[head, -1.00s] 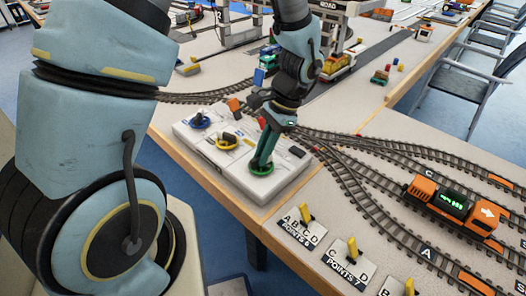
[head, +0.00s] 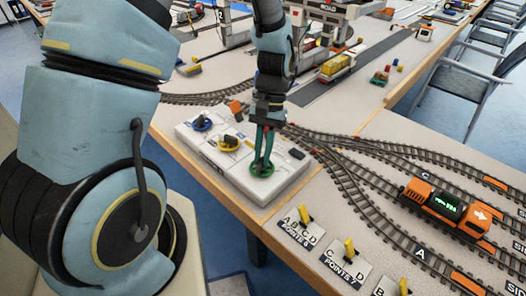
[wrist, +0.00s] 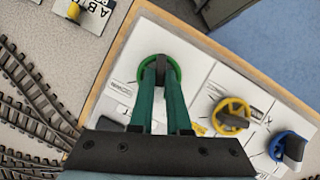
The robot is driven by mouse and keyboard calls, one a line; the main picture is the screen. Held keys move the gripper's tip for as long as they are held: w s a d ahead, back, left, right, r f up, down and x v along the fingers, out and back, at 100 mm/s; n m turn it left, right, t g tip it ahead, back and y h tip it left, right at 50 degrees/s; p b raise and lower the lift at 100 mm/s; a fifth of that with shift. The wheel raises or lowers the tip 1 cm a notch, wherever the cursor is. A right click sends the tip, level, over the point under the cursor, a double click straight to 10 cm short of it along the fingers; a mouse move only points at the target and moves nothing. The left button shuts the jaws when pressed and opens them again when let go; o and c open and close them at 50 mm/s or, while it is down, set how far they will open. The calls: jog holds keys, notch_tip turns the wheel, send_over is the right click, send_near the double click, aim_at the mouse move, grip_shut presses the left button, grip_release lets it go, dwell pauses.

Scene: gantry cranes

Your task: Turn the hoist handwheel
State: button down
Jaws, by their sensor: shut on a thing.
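A green handwheel (wrist: 146,68) with a dark central grip sits at one end of a white control panel (wrist: 203,72). A marking beside it seems to read "DOWN". My gripper (wrist: 160,74) has its two green fingers shut on this handwheel, one on each side of the dark grip, and partly covers it. In the head view, the green handwheel (head: 252,171) is at the near right end of the panel, with my gripper (head: 262,165) above it, pointing down. A yellow handwheel (wrist: 221,105) and a blue handwheel (wrist: 276,149) stand in line on the same panel.
Model tracks (head: 360,180) run right of the panel, with an orange and black locomotive (head: 446,208). Yellow points levers (head: 305,215) stand near the table's front edge. Gantry structures and a yellow-loaded vehicle (head: 337,67) are behind.

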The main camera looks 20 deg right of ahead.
jog(key=n+h, duration=0.1)
jog(key=n, duration=0.4)
jog(key=shift+w+g+h+p, duration=0.1)
jog(key=shift+g+h+p, duration=0.3)
dwell(0.4)
jog(key=c, duration=0.9)
grip_release()
jog(key=shift+a, duration=0.1)
jog(key=shift+r, duration=0.1)
jog(key=b+v, duration=0.1)
jog(key=v, duration=0.9)
jog(key=shift+w+a+r+b, duration=0.1)
jog(key=shift+w+r+b, duration=0.1)
jog(key=shift+r+b, duration=0.15)
